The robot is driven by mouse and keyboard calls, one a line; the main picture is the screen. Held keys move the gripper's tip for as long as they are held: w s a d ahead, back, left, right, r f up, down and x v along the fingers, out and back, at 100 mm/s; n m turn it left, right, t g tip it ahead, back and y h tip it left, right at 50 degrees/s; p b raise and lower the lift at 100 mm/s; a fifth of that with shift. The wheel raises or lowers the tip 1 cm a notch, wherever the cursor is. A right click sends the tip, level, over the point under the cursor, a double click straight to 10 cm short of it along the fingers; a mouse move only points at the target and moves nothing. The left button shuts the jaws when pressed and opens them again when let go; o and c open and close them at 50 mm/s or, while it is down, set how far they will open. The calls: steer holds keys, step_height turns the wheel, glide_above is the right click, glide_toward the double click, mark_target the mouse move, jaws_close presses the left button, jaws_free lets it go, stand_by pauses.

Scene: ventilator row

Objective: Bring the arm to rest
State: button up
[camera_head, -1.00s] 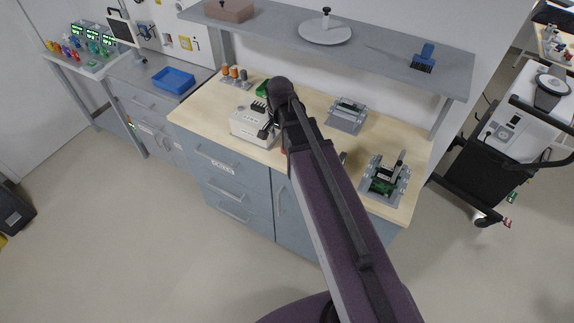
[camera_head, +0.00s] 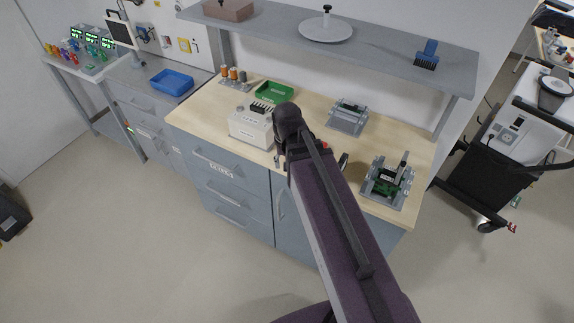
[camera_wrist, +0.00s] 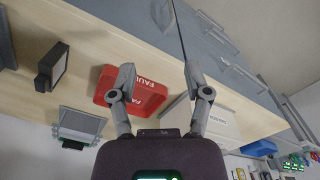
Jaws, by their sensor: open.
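My arm reaches over the wooden bench top (camera_head: 215,105) in the head view. My gripper (camera_wrist: 160,72) is open and empty in the wrist view, its two grey fingers spread apart. In the head view it is mostly hidden behind my wrist, near the front edge of the bench. A red tray lettered "FAULT" (camera_wrist: 148,92) shows just behind the left finger; I cannot tell the gap. A pale box (camera_wrist: 228,118) with a label shows behind the right finger. Nothing is held.
A white slotted box (camera_head: 250,125) and a green tray (camera_head: 274,92) stand left of my wrist. Grey fixtures (camera_head: 347,118) and a green circuit board (camera_head: 385,187) stand to the right. A grey shelf (camera_head: 385,45) overhangs the back. The floor in front is clear.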

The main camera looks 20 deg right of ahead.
steer(key=shift+s+f, duration=0.1)
steer(key=shift+s, duration=0.05)
stand_by(0.3)
steer(key=shift+s+n, duration=1)
steer(key=shift+n, duration=0.1)
